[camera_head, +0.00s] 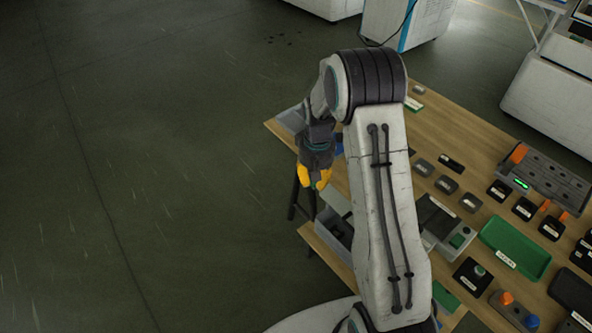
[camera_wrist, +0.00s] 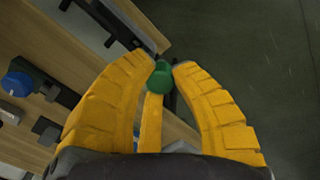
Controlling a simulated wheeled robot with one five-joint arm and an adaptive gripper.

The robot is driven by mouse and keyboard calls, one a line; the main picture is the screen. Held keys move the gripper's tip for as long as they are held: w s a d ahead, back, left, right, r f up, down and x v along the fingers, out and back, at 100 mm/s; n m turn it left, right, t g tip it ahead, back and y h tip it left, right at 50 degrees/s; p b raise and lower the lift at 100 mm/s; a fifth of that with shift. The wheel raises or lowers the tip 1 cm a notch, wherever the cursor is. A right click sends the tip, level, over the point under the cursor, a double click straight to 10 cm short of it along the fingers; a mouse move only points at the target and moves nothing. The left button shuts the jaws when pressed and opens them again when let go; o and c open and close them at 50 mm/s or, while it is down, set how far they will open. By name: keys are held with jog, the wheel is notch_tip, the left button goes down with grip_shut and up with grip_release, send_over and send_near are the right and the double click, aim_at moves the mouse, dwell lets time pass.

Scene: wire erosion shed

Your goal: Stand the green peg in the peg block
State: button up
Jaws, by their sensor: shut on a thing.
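My gripper (camera_head: 314,180) hangs at the left edge of the wooden table in the head view, with its yellow fingers pointing down. In the wrist view its yellow fingers (camera_wrist: 160,72) are shut on the green peg (camera_wrist: 158,82), near their tips. The peg is mostly hidden by the fingers in the head view. A grey block with orange and blue pegs (camera_head: 514,309) stands at the table's lower right. A larger grey board with a row of holes (camera_head: 552,178) stands at the right. I cannot tell which is the peg block.
A green tray (camera_head: 515,250) and several small dark labelled boxes sit on the wooden table (camera_head: 440,120). A grey bin (camera_head: 333,236) is below my gripper. A blue knob (camera_wrist: 18,84) shows in the wrist view. Open floor lies left of the table.

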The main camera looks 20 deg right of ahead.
jog(key=s+d+m, duration=0.2)
jog(key=s+d, duration=0.1)
jog(key=d, duration=0.6)
jog(key=s+d+m, duration=0.2)
jog(key=d+m, duration=0.1)
jog(key=d, duration=0.6)
jog(key=s+d+m, duration=0.1)
jog(key=s+d, duration=0.3)
jog(key=s+d+r+m, duration=0.1)
jog(key=s+d+m, duration=0.1)
jog(key=s+d, duration=0.2)
jog(key=s+d+m+b, duration=0.1)
jog(key=s+d, duration=0.3)
jog(key=d, duration=0.1)
jog(key=shift+s+r+m, duration=0.1)
jog(key=shift+r+m, duration=0.15)
jog(key=shift+m, duration=0.05)
jog(key=s+d, duration=0.1)
jog(key=s, duration=0.1)
jog(key=s+d+m, duration=0.1)
jog(key=s, duration=0.1)
jog(key=s+d+m, duration=0.1)
jog(key=s+d, duration=0.1)
jog(key=shift+s+r, duration=0.15)
jog(key=shift+s, duration=0.05)
jog(key=s+m, duration=1.3)
jog(key=s, duration=0.9)
jog(key=shift+s+d+r+m+b, duration=0.2)
jog(key=shift+s+d+m+b, duration=0.1)
jog(key=shift+s+m+b, duration=0.1)
